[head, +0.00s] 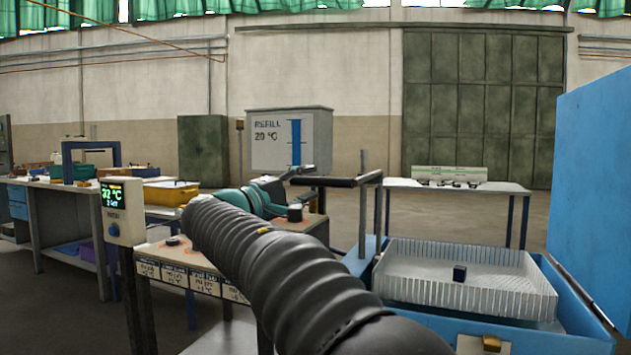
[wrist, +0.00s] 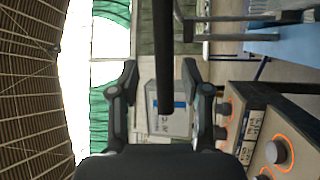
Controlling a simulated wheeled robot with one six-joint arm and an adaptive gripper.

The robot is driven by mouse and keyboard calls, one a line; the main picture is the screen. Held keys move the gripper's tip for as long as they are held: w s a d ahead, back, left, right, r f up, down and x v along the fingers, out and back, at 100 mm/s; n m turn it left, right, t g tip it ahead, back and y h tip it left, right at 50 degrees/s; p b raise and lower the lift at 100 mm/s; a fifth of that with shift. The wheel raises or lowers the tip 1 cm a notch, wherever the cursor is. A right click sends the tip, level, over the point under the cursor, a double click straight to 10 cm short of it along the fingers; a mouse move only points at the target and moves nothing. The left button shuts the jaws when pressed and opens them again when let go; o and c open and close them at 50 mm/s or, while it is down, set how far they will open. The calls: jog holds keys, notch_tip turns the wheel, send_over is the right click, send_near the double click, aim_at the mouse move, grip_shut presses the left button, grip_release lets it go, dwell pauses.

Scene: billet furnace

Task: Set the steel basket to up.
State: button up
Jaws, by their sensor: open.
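The steel basket (head: 465,293) is a pale ribbed tray at the right of the head view, within the blue tank (head: 590,322). A small dark block (head: 459,273) lies in it. A dark horizontal bar (head: 340,181) joins an upright post (head: 363,215) at the tank's left side. My gripper (head: 290,186) is at the bar's left end, partly hidden by my arm. In the wrist view, my gripper (wrist: 158,70) is open, with the dark bar (wrist: 163,50) running between its fingers in the picture. I cannot tell whether they touch it.
The tank's blue lid (head: 600,180) stands open at the right. A bench with knobs (head: 173,241) and a display box (head: 123,210) is at the left. A cabinet marked REFILL (head: 275,142) stands behind. A white table (head: 460,187) is beyond the tank.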

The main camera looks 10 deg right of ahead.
jog(key=v, duration=0.8)
jog(key=shift+s+a, duration=0.15)
jog(key=shift+a, duration=0.1)
notch_tip(320, 180, down, 12)
jog(key=w+a+n+y, duration=0.2)
jog(key=n+y, duration=0.1)
jog(key=y, duration=0.2)
jog(key=s+d+f+g+y, duration=0.4)
jog(key=s+f, duration=0.2)
jog(key=f, duration=0.6)
jog(key=s+d+f+m+g+y, duration=0.2)
jog(key=s+d+f+m+y, duration=0.3)
jog(key=s, duration=0.6)
jog(key=s+d+f+m+g+y, duration=0.15)
jog(key=s+d+f, duration=0.35)
jog(key=s, duration=0.5)
jog(key=s+d+m, duration=0.3)
jog(key=s+d, duration=0.1)
jog(key=s, duration=0.3)
jog(key=shift+d+f+t, duration=0.35)
jog(key=shift+d, duration=0.05)
